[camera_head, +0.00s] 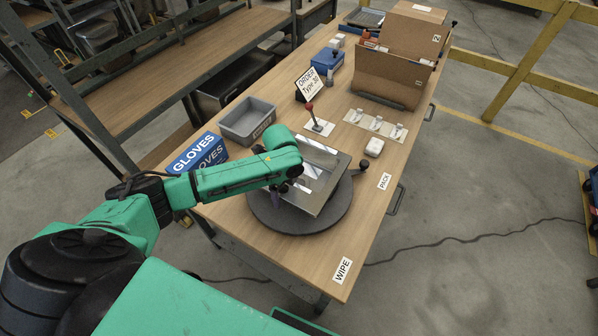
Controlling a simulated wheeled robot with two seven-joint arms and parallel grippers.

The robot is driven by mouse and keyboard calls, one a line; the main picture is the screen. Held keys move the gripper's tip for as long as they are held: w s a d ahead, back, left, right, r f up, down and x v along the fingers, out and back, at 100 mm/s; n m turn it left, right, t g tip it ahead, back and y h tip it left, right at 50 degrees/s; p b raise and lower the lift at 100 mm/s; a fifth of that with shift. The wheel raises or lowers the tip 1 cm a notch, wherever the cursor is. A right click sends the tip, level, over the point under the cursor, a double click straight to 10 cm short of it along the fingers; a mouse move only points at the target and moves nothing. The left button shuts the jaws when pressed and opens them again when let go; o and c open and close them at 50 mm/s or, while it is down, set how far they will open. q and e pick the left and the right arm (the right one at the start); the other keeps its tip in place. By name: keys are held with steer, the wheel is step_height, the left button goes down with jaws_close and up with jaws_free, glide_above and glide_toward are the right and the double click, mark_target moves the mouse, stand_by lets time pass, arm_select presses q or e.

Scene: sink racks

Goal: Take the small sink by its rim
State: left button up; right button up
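The small sink (322,184) is a shiny metal piece with a squarish outline. It sits on a dark round turntable (262,213) on the wooden table. My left arm reaches in from the left and its end covers the sink's left side. My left gripper (281,191) is small and dark, at the sink's left edge. I cannot tell whether its fingers touch the rim, or whether they are open or shut. My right gripper is not in view.
The table near the WIPE label (342,270) is clear.

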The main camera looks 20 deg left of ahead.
arm_select(q)
steer(key=c, duration=1)
steer(key=shift+w+r, duration=0.1)
steer(key=shift+w, duration=0.05)
jaws_close()
